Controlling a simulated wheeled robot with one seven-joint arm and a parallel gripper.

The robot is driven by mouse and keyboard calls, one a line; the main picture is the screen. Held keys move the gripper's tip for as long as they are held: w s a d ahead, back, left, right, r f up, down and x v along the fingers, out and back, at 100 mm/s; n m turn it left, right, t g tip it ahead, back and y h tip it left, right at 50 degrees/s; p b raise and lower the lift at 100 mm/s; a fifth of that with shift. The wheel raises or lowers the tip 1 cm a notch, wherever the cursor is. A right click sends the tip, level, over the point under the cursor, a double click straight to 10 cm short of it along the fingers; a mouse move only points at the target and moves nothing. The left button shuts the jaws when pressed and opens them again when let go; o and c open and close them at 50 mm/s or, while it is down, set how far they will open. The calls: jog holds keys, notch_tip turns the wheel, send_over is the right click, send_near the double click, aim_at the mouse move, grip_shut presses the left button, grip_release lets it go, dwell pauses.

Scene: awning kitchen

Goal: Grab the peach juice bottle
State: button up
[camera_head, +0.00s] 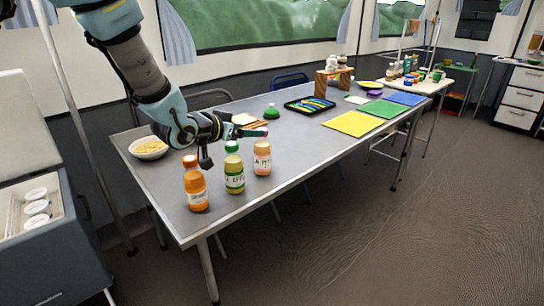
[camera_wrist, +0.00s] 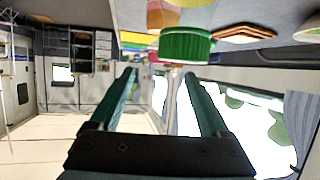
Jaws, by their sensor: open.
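Three juice bottles stand upright near the table's front left edge. The right one (camera_head: 262,158) holds peach-coloured juice and has a white label, so it looks like the peach juice bottle. The middle one (camera_head: 235,175) is yellow-green with a green cap. The left one (camera_head: 195,187) is orange with an orange cap. My gripper (camera_head: 266,133) is at the height of the right bottle's top and partly covers it; I cannot tell whether they touch. In the wrist view my gripper's (camera_wrist: 159,75) two fingers are apart with nothing held between them.
The grey table (camera_head: 300,135) also bears a bowl of yellow food (camera_head: 149,147), a green item (camera_head: 272,112), a black tray (camera_head: 310,105) and coloured mats (camera_head: 354,124). A ribbed green thing (camera_wrist: 186,46) shows beyond the fingers. A dark cooler (camera_head: 45,240) stands left.

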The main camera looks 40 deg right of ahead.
jog(key=p, duration=0.2)
send_over(262, 152)
jog(key=w+d, duration=0.2)
notch_tip(262, 152, down, 3)
jog(key=shift+f, duration=0.15)
jog(key=shift+s, duration=0.1)
jog(key=shift+c, duration=0.3)
grip_shut()
dwell(0.8)
